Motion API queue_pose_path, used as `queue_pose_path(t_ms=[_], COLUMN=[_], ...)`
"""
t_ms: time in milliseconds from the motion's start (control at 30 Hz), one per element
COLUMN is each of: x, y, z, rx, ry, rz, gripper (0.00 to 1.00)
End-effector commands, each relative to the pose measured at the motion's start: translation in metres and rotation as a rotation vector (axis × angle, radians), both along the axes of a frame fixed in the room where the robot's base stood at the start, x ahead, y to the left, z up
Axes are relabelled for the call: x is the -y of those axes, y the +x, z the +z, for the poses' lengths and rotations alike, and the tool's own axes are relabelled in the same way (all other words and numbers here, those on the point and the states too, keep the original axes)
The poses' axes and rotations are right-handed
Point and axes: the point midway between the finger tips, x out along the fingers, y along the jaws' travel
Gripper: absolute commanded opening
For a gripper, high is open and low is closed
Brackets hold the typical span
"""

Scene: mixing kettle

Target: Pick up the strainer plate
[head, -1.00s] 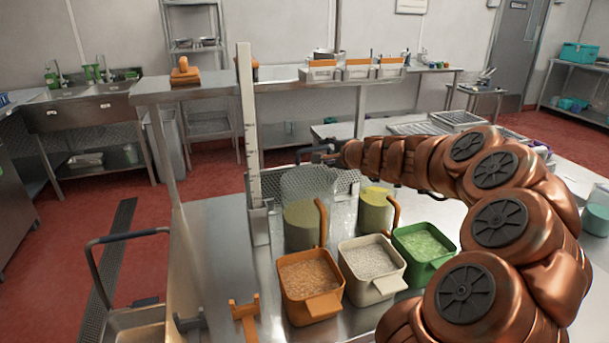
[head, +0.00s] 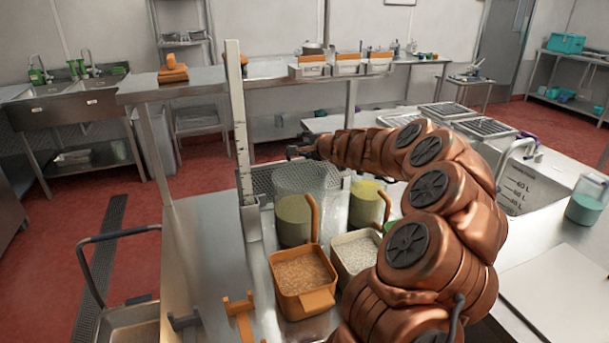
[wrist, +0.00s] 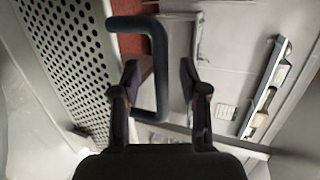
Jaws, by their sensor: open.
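The strainer plate, a grey perforated metal sheet, stands behind the clear jars in the head view (head: 258,182). It fills the left side of the wrist view (wrist: 65,50). A dark U-shaped handle (wrist: 160,60) shows beside the plate's edge, and its upper end seems to join it. My gripper (head: 300,151) is open at the handle in the head view. In the wrist view my gripper (wrist: 158,78) has one finger on each side of the handle's long bar, with gaps left. Whether a fingertip touches it, I cannot tell.
Two clear jars (head: 295,220) (head: 366,205) stand in front of the plate. An orange tub (head: 303,280) and a white tub (head: 355,256) are nearer. A tall ruled upright (head: 239,130) rises just left. A kettle basin (head: 525,185) lies right of my arm.

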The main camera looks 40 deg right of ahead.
Motion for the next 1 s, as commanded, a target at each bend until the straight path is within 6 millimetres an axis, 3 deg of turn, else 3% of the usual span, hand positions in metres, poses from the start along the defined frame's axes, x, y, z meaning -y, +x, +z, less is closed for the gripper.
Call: queue_pose_path(t_ms=[267,700,1000], x=[0.0000,0.0001,0.0002], y=[0.0015,0.0013,0.0012], z=[-0.0001,0.0000,0.0000], rx=[0.001,0.001,0.001], ry=[0.000,-0.001,-0.001], rz=[0.000,0.000,-0.001], gripper=[0.44,0.00,0.00])
